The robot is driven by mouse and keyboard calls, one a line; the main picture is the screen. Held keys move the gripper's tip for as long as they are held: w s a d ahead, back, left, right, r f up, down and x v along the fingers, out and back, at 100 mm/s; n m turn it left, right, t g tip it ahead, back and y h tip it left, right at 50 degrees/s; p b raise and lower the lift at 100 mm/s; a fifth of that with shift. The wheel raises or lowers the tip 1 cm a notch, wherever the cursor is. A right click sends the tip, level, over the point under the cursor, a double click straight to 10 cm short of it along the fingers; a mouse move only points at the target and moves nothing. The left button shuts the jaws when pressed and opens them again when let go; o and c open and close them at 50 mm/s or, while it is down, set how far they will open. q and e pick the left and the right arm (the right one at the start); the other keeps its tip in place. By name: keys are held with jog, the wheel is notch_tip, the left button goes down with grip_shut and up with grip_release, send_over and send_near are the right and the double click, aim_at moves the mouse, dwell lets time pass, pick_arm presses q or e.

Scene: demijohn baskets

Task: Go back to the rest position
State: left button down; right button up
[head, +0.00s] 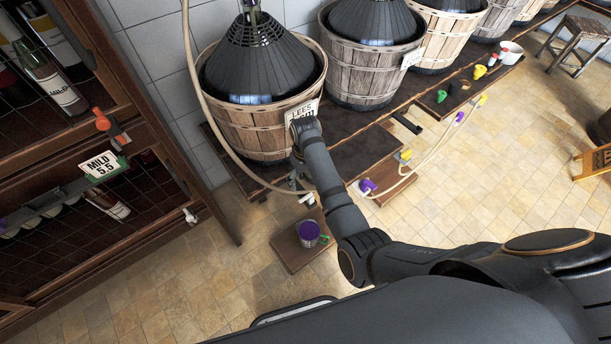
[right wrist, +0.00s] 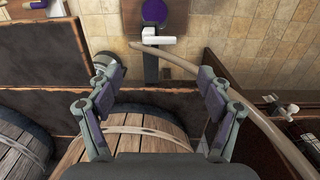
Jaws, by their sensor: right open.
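My right gripper (right wrist: 157,85) shows in the right wrist view with its two fingers wide apart and nothing between the pads. In the head view my right arm reaches up to the front of a wooden basket (head: 240,130) labelled LEES, and the gripper (head: 296,180) is small and partly hidden below the wrist. The tap also shows in the head view (head: 308,200). My left gripper is in neither view.
A purple cup (head: 309,232) stands on a low wooden block (head: 290,250) on the tiled floor. More baskets (head: 365,75) line the dark bench to the right. A wine rack (head: 90,250) stands at the left. A stool (head: 580,40) is far right.

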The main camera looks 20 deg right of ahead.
jog(key=shift+r, duration=0.65)
